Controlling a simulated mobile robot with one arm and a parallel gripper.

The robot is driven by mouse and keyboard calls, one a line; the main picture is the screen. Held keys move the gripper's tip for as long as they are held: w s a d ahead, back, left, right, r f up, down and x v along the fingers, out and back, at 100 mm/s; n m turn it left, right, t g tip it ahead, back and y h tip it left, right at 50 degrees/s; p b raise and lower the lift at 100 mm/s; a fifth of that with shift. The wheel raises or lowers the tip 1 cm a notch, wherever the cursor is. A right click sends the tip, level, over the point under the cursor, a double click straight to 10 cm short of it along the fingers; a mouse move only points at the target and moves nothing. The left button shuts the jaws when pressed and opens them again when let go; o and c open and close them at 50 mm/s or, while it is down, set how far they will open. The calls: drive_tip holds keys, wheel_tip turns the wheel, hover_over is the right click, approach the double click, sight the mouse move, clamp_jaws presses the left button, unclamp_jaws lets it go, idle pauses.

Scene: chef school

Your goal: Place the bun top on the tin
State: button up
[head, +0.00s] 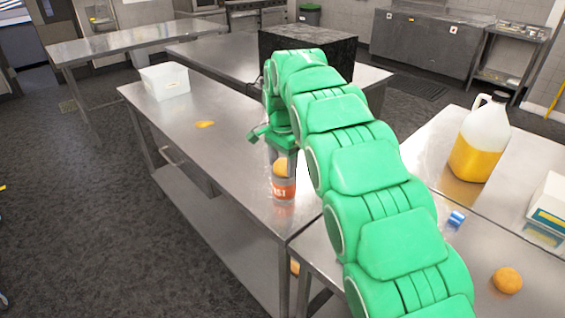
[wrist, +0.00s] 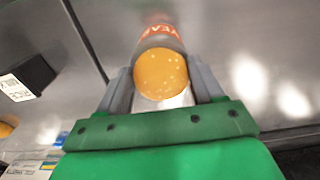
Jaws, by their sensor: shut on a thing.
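The bun top (head: 281,167), round, orange-brown and dotted with pale seeds, is held between the grey fingers of my gripper (head: 282,165). It shows large between the fingers in the wrist view (wrist: 161,76). The tin (head: 284,191), grey with an orange label, stands upright on the metal table just under the bun top in the head view. Its label also shows behind the bun top in the wrist view (wrist: 160,32). I cannot tell whether the bun top touches the tin. My green wrist hides part of the gripper in the head view.
A flat orange piece (head: 205,124) and a white tub (head: 166,83) are farther along the metal table (head: 180,150). On the right table are a jug of yellow liquid (head: 478,145), a white box (head: 549,205) and a round bun-like thing (head: 507,280).

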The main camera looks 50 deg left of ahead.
sight(283, 162)
drive_tip(key=shift+f, duration=0.15)
drive_tip(key=o, duration=1)
drive_tip(key=shift+r, duration=3.85)
